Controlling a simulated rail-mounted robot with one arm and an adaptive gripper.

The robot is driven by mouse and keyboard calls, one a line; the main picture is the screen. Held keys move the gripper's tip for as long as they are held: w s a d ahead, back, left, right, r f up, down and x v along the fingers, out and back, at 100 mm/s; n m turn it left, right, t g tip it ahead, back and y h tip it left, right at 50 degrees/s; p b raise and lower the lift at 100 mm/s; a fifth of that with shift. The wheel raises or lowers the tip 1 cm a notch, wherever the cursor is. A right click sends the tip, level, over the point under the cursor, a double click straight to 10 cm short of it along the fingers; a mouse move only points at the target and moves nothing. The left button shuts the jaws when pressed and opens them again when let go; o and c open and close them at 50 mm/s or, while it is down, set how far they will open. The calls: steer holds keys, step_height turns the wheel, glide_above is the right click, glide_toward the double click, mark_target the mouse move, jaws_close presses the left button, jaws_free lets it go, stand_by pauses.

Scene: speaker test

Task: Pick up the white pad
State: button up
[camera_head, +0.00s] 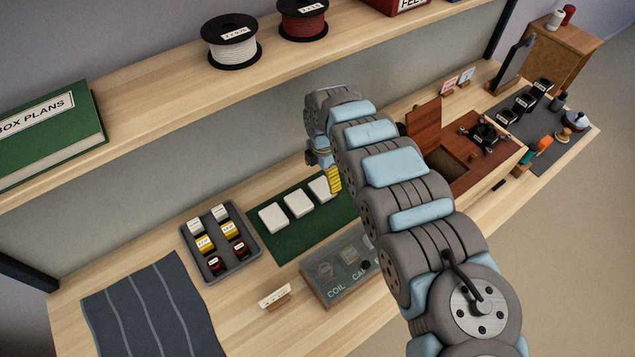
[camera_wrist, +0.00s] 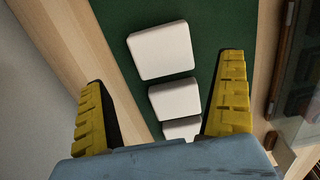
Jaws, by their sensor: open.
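Three white pads lie in a row on a green mat (camera_head: 262,238). In the head view they are the left pad (camera_head: 273,217), the middle pad (camera_head: 299,204) and the right pad (camera_head: 321,188), which is partly beside my gripper (camera_head: 328,178). In the wrist view, the largest pad (camera_wrist: 160,50) lies beyond my fingertips, the second pad (camera_wrist: 175,99) lies between the yellow fingers, and a third pad (camera_wrist: 182,128) is partly hidden by the gripper body. My gripper (camera_wrist: 163,85) is open and empty above the mat. I cannot tell its exact height.
A wooden box (camera_head: 480,175) stands to the right. A shelf (camera_head: 160,90) with spools overhangs behind.

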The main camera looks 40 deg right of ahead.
mark_target(322, 187)
steer(key=shift+s+f, duration=0.2)
steer(key=shift+f, duration=0.4)
steer(key=shift+f+b, duration=0.65)
steer(key=shift+f, duration=2.2)
steer(key=c, duration=0.6)
steer(key=shift+c, duration=0.2)
